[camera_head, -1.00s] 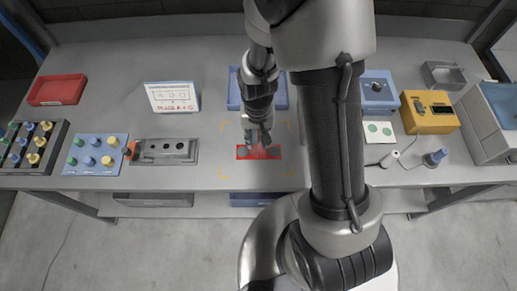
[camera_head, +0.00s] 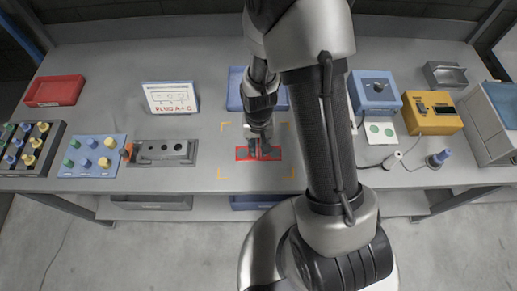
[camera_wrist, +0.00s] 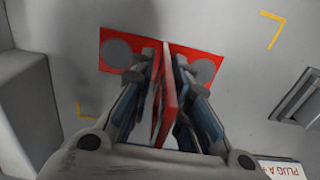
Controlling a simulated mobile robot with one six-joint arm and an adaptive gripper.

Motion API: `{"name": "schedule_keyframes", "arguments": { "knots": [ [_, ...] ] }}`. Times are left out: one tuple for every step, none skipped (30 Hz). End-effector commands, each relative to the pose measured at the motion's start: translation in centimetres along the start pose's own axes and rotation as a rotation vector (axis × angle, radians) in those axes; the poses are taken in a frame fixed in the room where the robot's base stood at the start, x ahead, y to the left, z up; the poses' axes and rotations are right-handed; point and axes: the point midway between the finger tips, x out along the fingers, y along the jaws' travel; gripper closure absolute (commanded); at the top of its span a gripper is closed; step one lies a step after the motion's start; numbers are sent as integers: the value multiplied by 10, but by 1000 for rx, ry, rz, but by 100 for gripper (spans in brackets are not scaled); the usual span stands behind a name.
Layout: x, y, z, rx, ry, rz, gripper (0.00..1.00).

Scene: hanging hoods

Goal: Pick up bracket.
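The piece that looks like the bracket is a red flat plate (camera_head: 243,153) with a grey round spot on each side, lying on the bench inside yellow corner marks. In the wrist view the red plate (camera_wrist: 204,70) has an upright red fin (camera_wrist: 167,95) at its middle. My gripper (camera_head: 262,150) is down at the plate's middle. In the wrist view the fingers of my gripper (camera_wrist: 167,78) stand on either side of the fin, very close to it. Whether both pads touch it cannot be told. The plate's middle is partly hidden by the fingers.
A blue tray (camera_head: 236,90) lies behind the bracket. A grey block with holes (camera_head: 165,151) and a blue board with knobs (camera_head: 92,157) are to the left. A blue box (camera_head: 375,88) and a yellow device (camera_head: 432,112) are to the right. Bare bench surrounds the bracket.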

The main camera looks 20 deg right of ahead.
Motion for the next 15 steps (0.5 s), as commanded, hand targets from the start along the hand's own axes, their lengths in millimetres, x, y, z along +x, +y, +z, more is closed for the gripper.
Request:
{"name": "schedule_keyframes", "arguments": {
  "knots": [
    [0,0,0,0,0,0,90],
    [0,0,0,0,0,0,92],
    [0,0,0,0,0,0,94],
    [0,0,0,0,0,0,96],
    [0,0,0,0,0,0,98],
    [0,0,0,0,0,0,100],
    [0,0,0,0,0,0,100],
    [0,0,0,0,0,0,100],
    [0,0,0,0,0,0,100],
    [0,0,0,0,0,0,100],
    [0,0,0,0,0,0,100],
    [0,0,0,0,0,0,100],
    [0,0,0,0,0,0,100],
    [0,0,0,0,0,0,100],
    [0,0,0,0,0,0,100]
  ]
}}
